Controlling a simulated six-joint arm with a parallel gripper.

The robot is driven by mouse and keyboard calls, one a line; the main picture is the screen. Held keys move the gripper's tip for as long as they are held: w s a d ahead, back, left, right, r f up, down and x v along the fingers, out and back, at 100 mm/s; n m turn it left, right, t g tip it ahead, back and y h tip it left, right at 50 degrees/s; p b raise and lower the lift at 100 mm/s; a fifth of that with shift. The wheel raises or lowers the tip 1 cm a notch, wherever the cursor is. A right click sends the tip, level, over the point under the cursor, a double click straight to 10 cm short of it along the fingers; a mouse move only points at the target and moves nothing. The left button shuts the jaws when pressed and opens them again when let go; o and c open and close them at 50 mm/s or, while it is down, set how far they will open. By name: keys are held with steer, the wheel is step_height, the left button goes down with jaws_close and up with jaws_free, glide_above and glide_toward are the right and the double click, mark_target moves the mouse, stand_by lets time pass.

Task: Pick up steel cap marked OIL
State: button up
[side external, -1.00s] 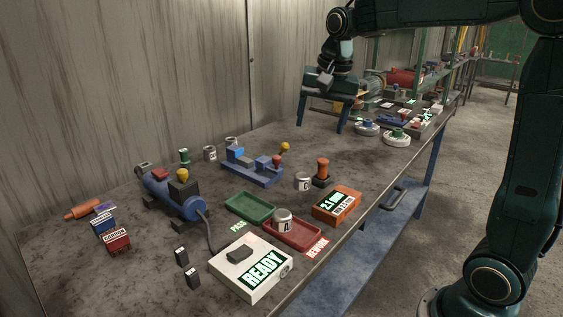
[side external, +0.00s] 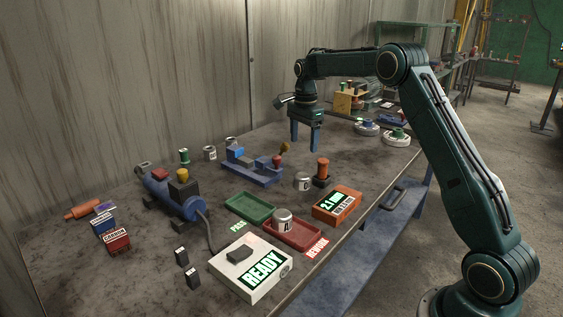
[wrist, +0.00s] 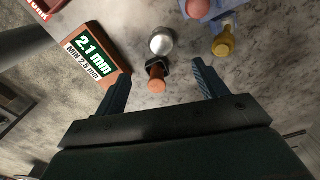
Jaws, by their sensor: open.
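Several small steel caps stand on the bench. One steel cap (side external: 303,181) is beside an orange-handled tool, one (side external: 282,219) sits in the red REWORK tray (side external: 318,243), and two (side external: 210,153) (side external: 231,141) stand near the back. The dark markings on their sides are too small to read, so I cannot tell which says OIL. My gripper (side external: 304,147) is open and empty, pointing down above the bench behind the orange-handled tool. In the wrist view, a steel cap (wrist: 163,40) lies ahead of my open fingers (wrist: 160,84), beyond the orange-handled tool.
The orange-handled tool (side external: 322,172) stands close to the nearest cap. An orange 2.1 mm gauge (side external: 337,204), a blue fixture (side external: 253,170), a green PASS tray (side external: 250,208) and a white READY box (side external: 250,270) surround the work area.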

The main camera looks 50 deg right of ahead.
mark_target(302, 175)
steer(key=shift+d+f, duration=0.15)
steer(key=shift+f, duration=0.1)
steer(key=shift+f, duration=0.1)
steer(key=shift+f, duration=4.2)
steer(key=shift+w+f, duration=0.1)
steer(key=shift+f, duration=2.45)
